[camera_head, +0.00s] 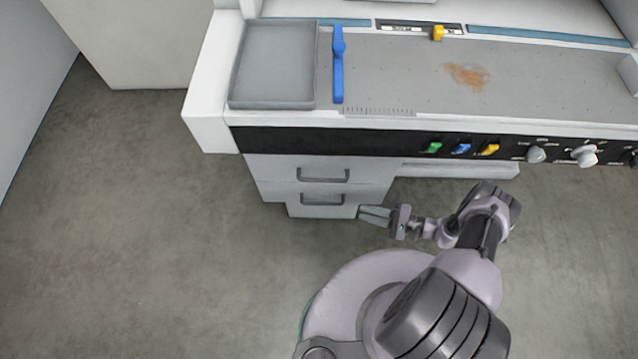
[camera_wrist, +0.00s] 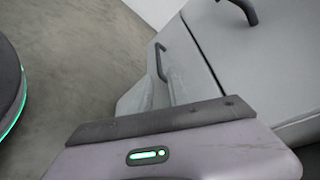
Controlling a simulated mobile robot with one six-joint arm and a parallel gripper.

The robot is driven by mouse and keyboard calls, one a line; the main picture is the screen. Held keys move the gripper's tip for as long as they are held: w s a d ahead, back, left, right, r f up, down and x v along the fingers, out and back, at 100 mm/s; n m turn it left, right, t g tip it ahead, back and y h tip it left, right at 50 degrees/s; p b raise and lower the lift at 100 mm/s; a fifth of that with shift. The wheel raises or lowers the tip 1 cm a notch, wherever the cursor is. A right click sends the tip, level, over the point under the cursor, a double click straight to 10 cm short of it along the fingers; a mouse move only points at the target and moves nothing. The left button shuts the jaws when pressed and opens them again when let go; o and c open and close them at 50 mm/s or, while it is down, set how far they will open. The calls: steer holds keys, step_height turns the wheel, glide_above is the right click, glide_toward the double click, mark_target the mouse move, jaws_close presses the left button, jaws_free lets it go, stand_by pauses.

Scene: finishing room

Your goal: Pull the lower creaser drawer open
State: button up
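The lower creaser drawer (camera_head: 312,211) is a light grey front at the bottom of the creaser, below a second drawer (camera_head: 280,172). Its dark bar handle (camera_head: 322,204) shows in the head view. In the wrist view a dark handle (camera_wrist: 159,62) sits on a grey front near the floor, likely the same one. My gripper (camera_head: 362,215) is low, just right of the lower drawer's front, with its fingers pointing left. It is not around the handle. Whether the fingers touch the drawer's side, and how far apart they are, I cannot tell. The wrist view hides the fingertips.
The upper drawer's handle (camera_head: 323,175) is above. The creaser's worktop (camera_head: 400,75) overhangs the drawers, with a grey tray (camera_head: 240,104), a blue lever (camera_head: 338,70) and a row of switches and knobs (camera_head: 536,154). The floor (camera_head: 170,230) is clear to the left and in front.

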mark_target(319, 203)
steer(key=b+x, duration=0.1)
steer(key=x, duration=0.4)
steer(key=b+x, duration=0.1)
steer(key=x, duration=0.4)
steer(key=b+x, duration=0.1)
steer(key=x, duration=0.4)
steer(key=shift+s+a+f, duration=0.2)
steer(key=shift+s+a, duration=0.05)
steer(key=shift+a, duration=0.2)
steer(key=shift+w+a, duration=0.3)
steer(key=shift+a, duration=0.3)
jaws_close()
